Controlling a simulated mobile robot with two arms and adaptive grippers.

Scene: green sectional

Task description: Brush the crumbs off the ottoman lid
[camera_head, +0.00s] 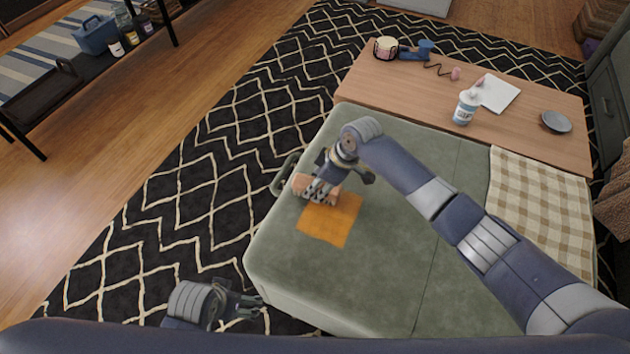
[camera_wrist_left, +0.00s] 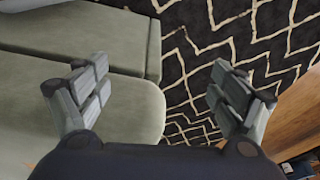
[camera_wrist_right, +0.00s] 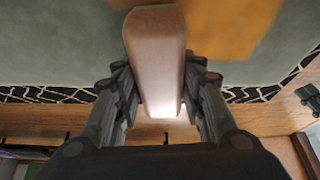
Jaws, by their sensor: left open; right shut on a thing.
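The ottoman's green lid (camera_head: 385,265) fills the middle of the head view. A flat orange square (camera_head: 335,222) lies on its left part; I cannot make out single crumbs. My right gripper (camera_head: 320,190) is shut on a brown wooden-looking block, likely the brush (camera_head: 301,184), at the far left edge of the orange square. The right wrist view shows the block (camera_wrist_right: 155,55) between the fingers, with the orange (camera_wrist_right: 235,25) beside it. Bristles and any contact with the lid are hidden. My left gripper (camera_head: 250,303) is open and empty beside the ottoman's near left corner.
A wooden table (camera_head: 400,95) behind the ottoman carries a bottle (camera_head: 466,107), a notepad (camera_head: 498,93), a grey dish (camera_head: 556,122) and a drum-like tin (camera_head: 386,48). A checked blanket (camera_head: 540,205) covers the lid's right end. Patterned rug (camera_head: 215,180) lies open at left.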

